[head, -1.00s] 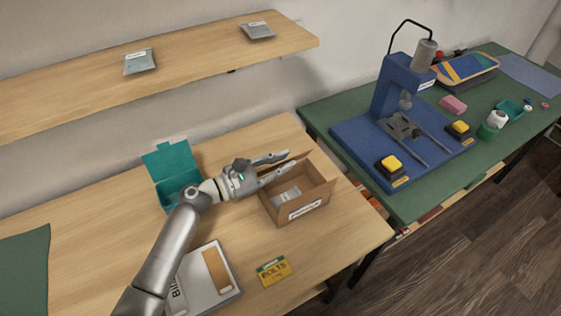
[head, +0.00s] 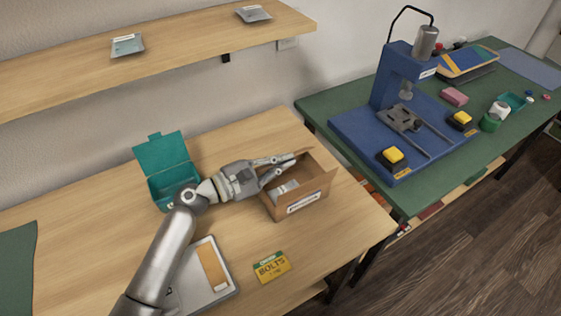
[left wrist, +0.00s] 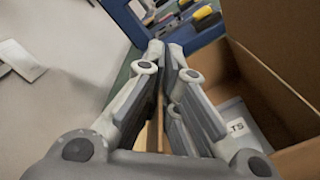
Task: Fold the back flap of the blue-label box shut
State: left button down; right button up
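The cardboard box (head: 297,203) stands open on the wooden table, with a pale label (head: 303,202) on its front; the label's text is too small to read. A grey packet (head: 284,188) lies inside. The back flap (head: 301,154) stands up at the rear edge, partly hidden by my fingers. My left gripper (head: 285,164) is at this rear edge. In the left wrist view, its fingers (left wrist: 165,50) are nearly together, with a thin brown strip of the flap (left wrist: 160,100) between them. The box's inner wall shows at right. My right gripper is out of view.
An open teal box (head: 172,178) stands left of the cardboard box. A yellow bolts packet (head: 271,267) and a grey binder (head: 205,278) lie in front. A shelf (head: 190,40) hangs above the table. A blue press (head: 400,100) stands on the green table (head: 330,105).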

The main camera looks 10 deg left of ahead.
aim_at(258, 171)
pick_arm(q)
jog(key=c, duration=1.7)
grip_release()
jog(key=v, duration=1.2)
